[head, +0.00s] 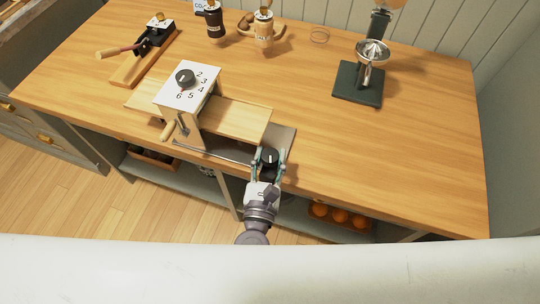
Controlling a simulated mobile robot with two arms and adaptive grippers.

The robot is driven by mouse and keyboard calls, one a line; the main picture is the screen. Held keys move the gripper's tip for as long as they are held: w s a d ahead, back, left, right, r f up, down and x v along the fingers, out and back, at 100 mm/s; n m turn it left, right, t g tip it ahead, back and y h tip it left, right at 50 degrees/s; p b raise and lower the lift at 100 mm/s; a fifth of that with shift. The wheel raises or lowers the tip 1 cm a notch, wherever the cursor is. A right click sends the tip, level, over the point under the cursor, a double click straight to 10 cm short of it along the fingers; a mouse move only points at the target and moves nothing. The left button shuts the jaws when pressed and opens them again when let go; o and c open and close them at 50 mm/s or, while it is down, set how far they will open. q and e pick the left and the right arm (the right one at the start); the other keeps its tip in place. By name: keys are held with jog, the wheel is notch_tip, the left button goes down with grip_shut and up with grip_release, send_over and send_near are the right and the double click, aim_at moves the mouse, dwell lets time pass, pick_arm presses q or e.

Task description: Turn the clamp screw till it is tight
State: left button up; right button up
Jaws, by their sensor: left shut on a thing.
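The white machine (186,97) stands near the front edge of the wooden counter, with a numbered dial (185,77) on its top and a wooden tray (236,119) on its right. A black knob (270,155), which I take to be the clamp screw's head, sits at the counter's front edge on a grey metal plate (284,140). My left gripper (268,158) reaches up from below and is shut on this knob, one finger on each side. The screw's shaft is hidden, and I cannot tell how tight it is. My right gripper is not in view.
A thin metal rod (215,153) runs along the front edge, close left of my gripper. A wooden handle (168,130) sticks out in front of the machine. A juicer press (360,83) stands at the back right. The counter's right side (400,150) is clear.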

pick_arm(q)
jog(key=shift+m+g+h, duration=0.9)
jog(key=shift+m+h, duration=0.9)
jog(key=shift+h, duration=0.9)
jog(key=o, duration=1.2)
jog(key=shift+c, duration=0.2)
jog(key=shift+s+a, duration=0.1)
jog(key=v, duration=1.2)
